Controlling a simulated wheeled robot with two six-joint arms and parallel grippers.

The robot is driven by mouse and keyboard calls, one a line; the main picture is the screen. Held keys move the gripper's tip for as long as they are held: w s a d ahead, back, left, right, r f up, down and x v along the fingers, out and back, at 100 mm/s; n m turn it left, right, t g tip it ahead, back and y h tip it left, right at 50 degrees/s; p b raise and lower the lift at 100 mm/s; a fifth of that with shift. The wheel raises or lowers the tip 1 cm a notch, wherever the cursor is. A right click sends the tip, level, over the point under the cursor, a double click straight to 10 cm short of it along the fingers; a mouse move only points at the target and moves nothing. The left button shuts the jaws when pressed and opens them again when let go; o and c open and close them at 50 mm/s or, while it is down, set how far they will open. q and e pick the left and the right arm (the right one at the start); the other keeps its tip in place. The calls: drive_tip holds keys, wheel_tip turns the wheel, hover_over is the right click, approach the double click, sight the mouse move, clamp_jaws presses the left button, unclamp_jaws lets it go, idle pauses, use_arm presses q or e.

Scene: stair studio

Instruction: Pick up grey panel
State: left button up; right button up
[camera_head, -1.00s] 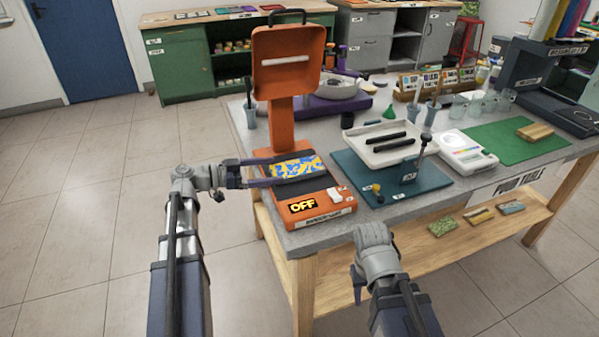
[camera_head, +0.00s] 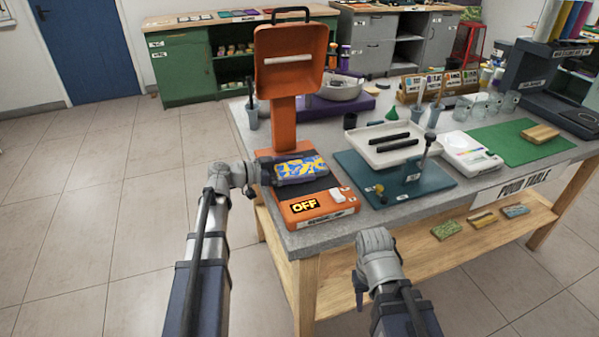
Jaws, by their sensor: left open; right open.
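A blue-and-yellow patterned piece (camera_head: 301,168) lies on the dark grey bed of the orange press (camera_head: 310,217), whose lid is raised. Dark grey shows along its edges; I cannot tell whether that is a grey panel, the bed or my fingers. No separate plain grey panel can be made out. My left gripper (camera_head: 275,174) is open at the left side of the patterned piece, its fingers reaching over the bed; whether they touch the piece is unclear. My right gripper (camera_head: 358,290) is open and empty in front of the table, below its top, mostly hidden by its own wrist.
A white scale (camera_head: 482,160) and a green mat (camera_head: 497,142) lie further right. A wooden shelf (camera_head: 400,257) holds small tiles. Open floor lies left.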

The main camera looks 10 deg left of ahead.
use_arm(q)
drive_tip(key=c, duration=1.3)
drive_tip(key=shift+r, duration=0.1)
wheel_tip(320, 180, up, 10)
drive_tip(key=p, duration=1)
drive_tip(key=shift+r, duration=0.1)
wheel_tip(320, 180, up, 11)
drive_tip(key=p, duration=1.2)
hover_over(300, 167)
wheel_tip(300, 167, down, 12)
drive_tip(key=b, duration=1.2)
drive_tip(key=shift+r, duration=0.3)
